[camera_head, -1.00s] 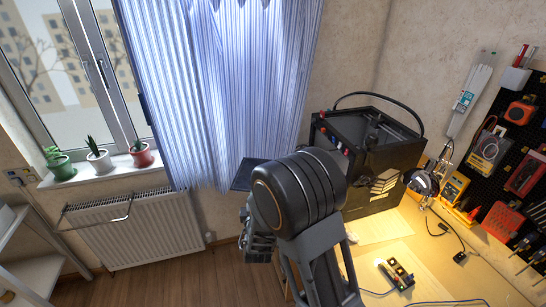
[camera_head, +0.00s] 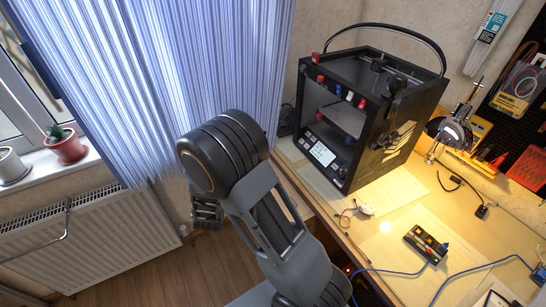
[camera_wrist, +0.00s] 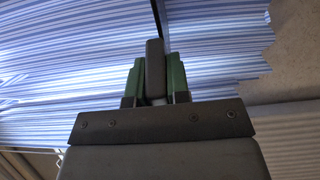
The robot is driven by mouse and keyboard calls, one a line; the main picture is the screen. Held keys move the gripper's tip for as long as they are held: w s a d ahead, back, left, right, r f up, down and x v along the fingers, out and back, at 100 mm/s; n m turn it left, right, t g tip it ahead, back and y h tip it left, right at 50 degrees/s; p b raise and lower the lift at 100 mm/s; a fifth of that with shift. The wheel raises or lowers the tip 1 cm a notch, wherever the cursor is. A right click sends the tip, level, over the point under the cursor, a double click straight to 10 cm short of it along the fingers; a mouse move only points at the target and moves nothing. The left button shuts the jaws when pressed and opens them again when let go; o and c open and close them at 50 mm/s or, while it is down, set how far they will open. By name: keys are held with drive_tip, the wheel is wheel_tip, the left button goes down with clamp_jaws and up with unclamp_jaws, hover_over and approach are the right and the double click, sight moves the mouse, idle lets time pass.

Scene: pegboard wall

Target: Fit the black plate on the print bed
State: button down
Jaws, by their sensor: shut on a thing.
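My gripper (camera_wrist: 155,78) shows in the wrist view with its green fingers shut on a narrow dark piece. I take this piece to be the black plate (camera_wrist: 155,55), seen edge-on. In the head view my arm covers the gripper's jaws, and I cannot make out the plate there. The 3D printer (camera_head: 370,110) stands on the workbench right of my arm, with its front open. The gripper is apart from the printer.
The workbench (camera_head: 395,245) carries a small lit box (camera_head: 426,243), cables and a lamp (camera_head: 450,132). A small dark object (camera_head: 287,120) shows at the printer's left side. The curtain (camera_head: 170,70), radiator (camera_head: 95,240) and potted plants (camera_head: 66,145) are at left.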

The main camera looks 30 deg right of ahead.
drive_tip(key=d+f+m+g+h+b, duration=0.2)
drive_tip(key=f+m+g+h+b, duration=0.1)
drive_tip(key=f+b, duration=0.3)
drive_tip(key=d+f+m+g+h+b, duration=0.2)
drive_tip(key=d+f+g+b, duration=0.1)
drive_tip(key=f+b, duration=0.35)
drive_tip(key=s+d+r+m+g+h, duration=0.25)
drive_tip(key=d+r+m+g, duration=0.3)
drive_tip(key=d+r, duration=1)
drive_tip(key=s+d+p, duration=0.1)
drive_tip(key=d+p, duration=0.3)
drive_tip(key=d, duration=1.4)
drive_tip(key=shift+d+n+g, duration=0.25)
drive_tip(key=shift+n+g, duration=0.2)
drive_tip(key=shift+r, duration=0.1)
drive_tip(key=shift+s+a+b, duration=0.15)
drive_tip(key=shift+a+b, duration=0.1)
drive_tip(key=shift+b, duration=0.45)
